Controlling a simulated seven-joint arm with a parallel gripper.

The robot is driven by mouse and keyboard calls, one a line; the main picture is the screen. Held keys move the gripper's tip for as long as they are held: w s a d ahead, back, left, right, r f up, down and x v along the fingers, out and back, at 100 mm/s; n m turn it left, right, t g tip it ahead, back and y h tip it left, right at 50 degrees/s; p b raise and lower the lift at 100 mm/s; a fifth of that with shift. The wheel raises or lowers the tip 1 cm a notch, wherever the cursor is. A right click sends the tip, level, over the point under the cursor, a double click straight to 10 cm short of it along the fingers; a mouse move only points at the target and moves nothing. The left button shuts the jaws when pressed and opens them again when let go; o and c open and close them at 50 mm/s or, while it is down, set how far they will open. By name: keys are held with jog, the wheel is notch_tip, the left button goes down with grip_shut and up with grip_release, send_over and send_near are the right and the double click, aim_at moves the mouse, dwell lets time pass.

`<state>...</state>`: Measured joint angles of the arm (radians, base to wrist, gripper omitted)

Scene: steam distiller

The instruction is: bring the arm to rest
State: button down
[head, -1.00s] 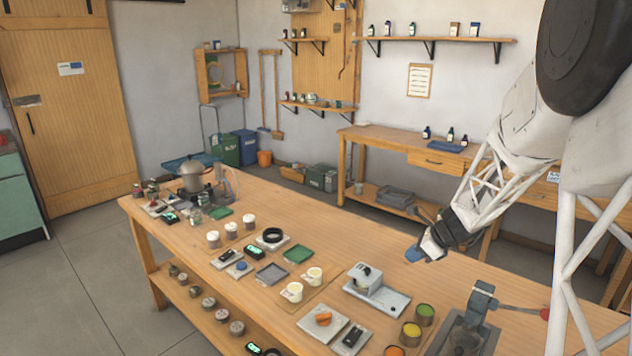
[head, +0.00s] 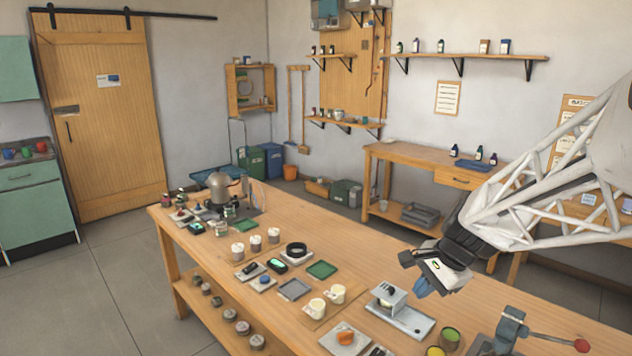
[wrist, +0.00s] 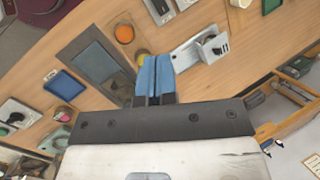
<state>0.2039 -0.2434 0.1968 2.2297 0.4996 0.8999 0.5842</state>
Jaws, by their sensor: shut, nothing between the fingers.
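My gripper (head: 422,287) hangs in the air above the right part of the long wooden table (head: 330,245), over the far side of a small grey device on a white base (head: 390,300). In the wrist view the two blue fingers (wrist: 153,80) are pressed together with nothing between them. My white lattice arm reaches in from the right edge of the head view.
A vise with a red-ended handle (head: 512,328) stands at the table's near right. White cups (head: 318,307), trays and a steel still (head: 220,188) fill the left and middle. A back bench (head: 410,160) stands behind. The table's far edge is mostly clear.

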jog(key=s+a+r+n+h, duration=0.1)
jog(key=s+n+h, duration=0.1)
jog(key=s+n, duration=0.4)
jog(key=s+a+r+n+h, duration=0.2)
jog(key=s+n, duration=0.4)
jog(key=s, duration=0.9)
jog(key=shift+s+a, duration=0.2)
jog(key=shift+s, duration=0.2)
dwell(0.6)
